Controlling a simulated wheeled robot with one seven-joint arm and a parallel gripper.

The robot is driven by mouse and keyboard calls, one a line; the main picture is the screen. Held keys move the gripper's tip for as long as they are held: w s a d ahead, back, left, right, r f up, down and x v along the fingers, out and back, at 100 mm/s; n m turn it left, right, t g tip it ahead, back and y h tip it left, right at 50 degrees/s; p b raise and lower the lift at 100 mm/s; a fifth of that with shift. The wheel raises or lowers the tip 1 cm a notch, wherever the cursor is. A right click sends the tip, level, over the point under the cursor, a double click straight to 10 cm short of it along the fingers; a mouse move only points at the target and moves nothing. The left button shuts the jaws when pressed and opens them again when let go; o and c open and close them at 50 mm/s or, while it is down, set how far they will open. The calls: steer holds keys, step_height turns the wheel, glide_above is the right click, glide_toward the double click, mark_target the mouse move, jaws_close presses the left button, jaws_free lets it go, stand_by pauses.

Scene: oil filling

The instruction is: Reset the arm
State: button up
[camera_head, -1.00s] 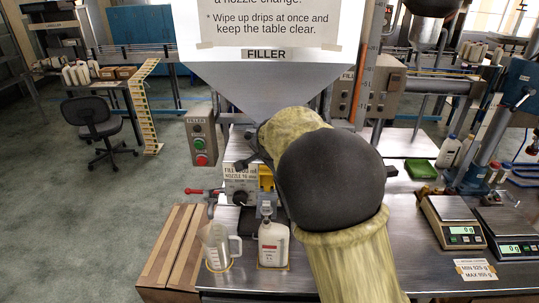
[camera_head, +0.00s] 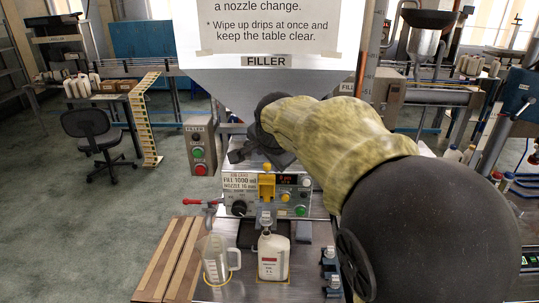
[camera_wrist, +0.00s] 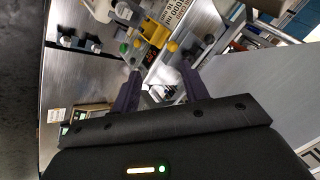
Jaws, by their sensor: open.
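My gripper (camera_wrist: 163,88) shows in the wrist view with its two dark fingers apart and nothing held between them. In the head view my arm reaches from the lower right up to the front of the filler hopper (camera_head: 280,95). My gripper's dark end is just above the control box (camera_head: 240,190) and partly hidden by the arm. The white bottle (camera_head: 273,258) stands upright on the table below, apart from my gripper. A clear jug (camera_head: 215,262) stands to its left.
A red-handled valve (camera_head: 203,202) is above the jug. The wooden slats (camera_head: 170,262) lie at the table's left. My arm hides much of the table's right side. Open floor lies to the left, with a chair (camera_head: 95,135).

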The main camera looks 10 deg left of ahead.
steer(key=s+d+f+n+g, duration=0.1)
steer(key=s+d+f+n, duration=0.15)
steer(key=d+f, duration=0.6)
steer(key=s+d+f+n+g+h, duration=0.1)
steer(key=s+d+f+n+g, duration=0.1)
steer(key=s+d+f, duration=0.4)
steer(key=s+d+f+n+g, duration=0.1)
steer(key=s+d+f+n, duration=0.2)
steer(key=s, duration=0.9)
steer(key=d+f, duration=0.3)
steer(key=d, duration=0.2)
steer(key=shift+s+f+g+h, duration=0.3)
steer(key=shift+f+g+h, duration=0.05)
steer(key=shift+g+h, duration=0.05)
